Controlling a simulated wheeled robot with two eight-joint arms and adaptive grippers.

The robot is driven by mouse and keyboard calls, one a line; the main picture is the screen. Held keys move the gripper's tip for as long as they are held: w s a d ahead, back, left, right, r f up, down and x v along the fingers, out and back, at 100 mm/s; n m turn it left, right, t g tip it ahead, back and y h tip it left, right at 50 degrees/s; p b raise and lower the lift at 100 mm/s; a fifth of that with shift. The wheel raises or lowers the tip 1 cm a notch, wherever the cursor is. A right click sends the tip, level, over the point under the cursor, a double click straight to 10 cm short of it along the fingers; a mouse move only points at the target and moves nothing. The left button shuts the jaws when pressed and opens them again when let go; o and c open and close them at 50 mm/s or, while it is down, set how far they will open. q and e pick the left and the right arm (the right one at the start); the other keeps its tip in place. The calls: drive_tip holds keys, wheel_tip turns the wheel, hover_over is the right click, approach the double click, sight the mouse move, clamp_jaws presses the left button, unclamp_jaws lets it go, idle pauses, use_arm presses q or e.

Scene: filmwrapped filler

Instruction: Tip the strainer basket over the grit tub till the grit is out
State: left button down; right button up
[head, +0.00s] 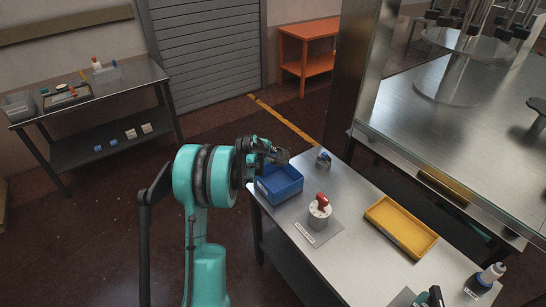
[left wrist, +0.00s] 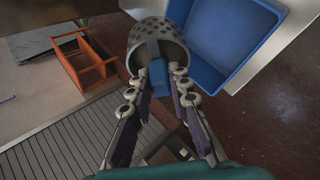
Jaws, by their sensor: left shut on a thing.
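My left gripper (head: 268,152) is shut on the strainer basket (head: 282,157), a small grey cup. The left wrist view shows the basket (left wrist: 158,35) with dark holes in its wall, between the fingertips (left wrist: 158,75). The blue grit tub (head: 280,186) stands at the table's far left corner. The basket is above the tub's back edge in the head view, and beside the tub's opening (left wrist: 215,35) in the left wrist view.
A red-handled grey pot (head: 320,211) stands on a labelled mat near the tub. Bare tabletop (head: 355,255) lies in front.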

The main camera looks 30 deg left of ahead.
use_arm(q)
drive_tip(key=shift+s+a+f+n+t+h+b, duration=0.15)
drive_tip(key=shift+s+f+n+t+h+b, duration=0.2)
drive_tip(key=shift+t+b, duration=0.6)
drive_tip(key=shift+s+a+f+n+t+h+b, duration=0.15)
drive_tip(key=shift+f+t+b, duration=0.3)
drive_tip(key=shift+t+b, duration=0.5)
drive_tip(key=shift+d+f+n+t+b, duration=0.1)
drive_tip(key=shift+f+n+t+b, duration=0.45)
drive_tip(key=shift+t+b, duration=1.4)
drive_tip(key=shift+a+f+n+t+b, duration=0.1)
drive_tip(key=shift+f+n+t+b, duration=0.5)
drive_tip(key=shift+b, duration=2.45)
drive_tip(key=shift+d+f+n+t+b, duration=0.1)
drive_tip(key=shift+f+n+t+b, duration=0.4)
drive_tip(key=shift+t+b, duration=1.55)
drive_tip(key=shift+f+g+b, duration=0.2)
drive_tip(key=shift+g+b, duration=0.25)
drive_tip(key=shift+g, duration=0.05)
drive_tip(key=shift+r, duration=0.1)
drive_tip(key=shift+r, duration=0.55)
